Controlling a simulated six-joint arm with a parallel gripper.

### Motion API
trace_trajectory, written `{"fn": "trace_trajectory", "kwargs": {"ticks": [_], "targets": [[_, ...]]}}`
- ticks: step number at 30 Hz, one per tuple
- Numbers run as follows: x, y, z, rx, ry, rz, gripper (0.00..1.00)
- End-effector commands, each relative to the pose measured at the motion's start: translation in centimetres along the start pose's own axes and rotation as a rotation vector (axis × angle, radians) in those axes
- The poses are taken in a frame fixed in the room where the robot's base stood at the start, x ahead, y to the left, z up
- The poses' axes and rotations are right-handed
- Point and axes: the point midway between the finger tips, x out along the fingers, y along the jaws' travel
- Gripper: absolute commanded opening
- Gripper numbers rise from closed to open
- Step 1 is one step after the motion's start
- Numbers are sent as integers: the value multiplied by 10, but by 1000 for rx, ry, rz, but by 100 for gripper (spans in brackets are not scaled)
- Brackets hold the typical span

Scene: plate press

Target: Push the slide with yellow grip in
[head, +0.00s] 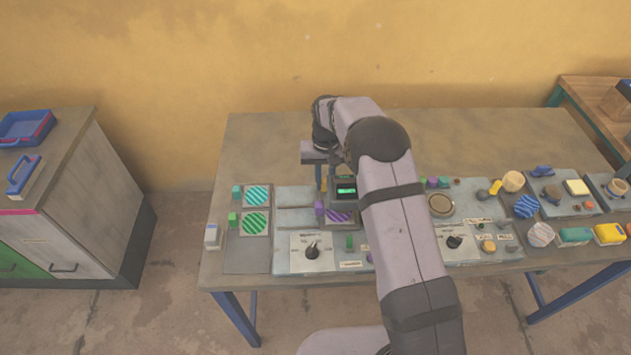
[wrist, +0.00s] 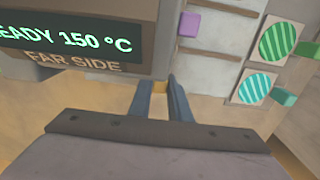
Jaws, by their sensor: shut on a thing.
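The slide's yellow grip (wrist: 159,87) shows between the fingertips of my gripper (wrist: 161,98) in the wrist view, just beyond the edge of the press. My gripper is shut on it. In the head view my gripper (head: 323,172) points down behind the press, with a bit of yellow (head: 324,184) below it. The press (head: 346,189) has a lit green display, which reads "READY 150 °C" above the words "FAR SIDE" in the wrist view (wrist: 78,44). The slide's plate is hidden.
A purple grip (head: 319,208) and a purple-striped disc (head: 340,215) sit in front of the press. Knob panels (head: 312,250) and small items crowd the right and front.

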Motion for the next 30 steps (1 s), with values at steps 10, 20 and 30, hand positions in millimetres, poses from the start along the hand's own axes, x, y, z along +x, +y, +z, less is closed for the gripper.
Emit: {"fn": "trace_trajectory", "kwargs": {"ticks": [10,20,30], "targets": [[-2,12,-1,0,3,3,19],[-1,10,-1,0,2,1,36],[-25,10,-1,0,6,0,36]]}}
